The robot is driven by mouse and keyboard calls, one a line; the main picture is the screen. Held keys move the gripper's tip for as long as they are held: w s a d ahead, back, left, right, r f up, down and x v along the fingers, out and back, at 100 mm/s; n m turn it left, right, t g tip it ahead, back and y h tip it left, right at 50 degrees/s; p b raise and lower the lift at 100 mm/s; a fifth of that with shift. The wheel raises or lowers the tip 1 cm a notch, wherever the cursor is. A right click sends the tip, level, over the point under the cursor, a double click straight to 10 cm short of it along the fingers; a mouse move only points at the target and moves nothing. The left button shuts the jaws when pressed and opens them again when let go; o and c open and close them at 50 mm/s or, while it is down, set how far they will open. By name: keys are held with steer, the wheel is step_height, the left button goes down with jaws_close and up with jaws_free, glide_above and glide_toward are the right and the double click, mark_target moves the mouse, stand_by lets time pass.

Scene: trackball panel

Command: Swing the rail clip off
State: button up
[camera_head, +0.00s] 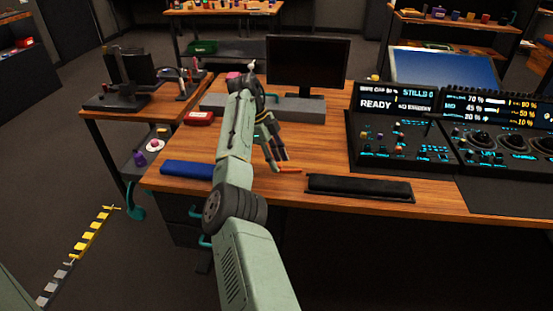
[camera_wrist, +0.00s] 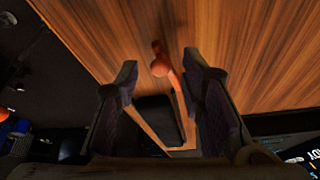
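An orange piece with a round knob and a thin arm, perhaps the rail clip, is at the desk's front edge in the head view (camera_head: 290,170). It also shows in the wrist view (camera_wrist: 162,68). My gripper (camera_head: 278,162) is over the front part of the desk, just left of and above this piece. In the wrist view my gripper (camera_wrist: 160,64) is open, with one dark finger on each side of the orange knob. I cannot tell whether either finger touches it. No rail can be made out clearly.
A black padded bar (camera_head: 358,188) lies right of the orange piece, and a blue bar (camera_head: 187,170) lies to the left. Control panels (camera_head: 405,140) stand at the right. A monitor (camera_head: 308,65) stands behind my arm. Bare wooden desk (camera_head: 315,150) lies between them.

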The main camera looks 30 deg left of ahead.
steer(key=shift+r, duration=0.1)
steer(key=v, duration=0.7)
steer(key=shift+r, duration=0.15)
stand_by(0.4)
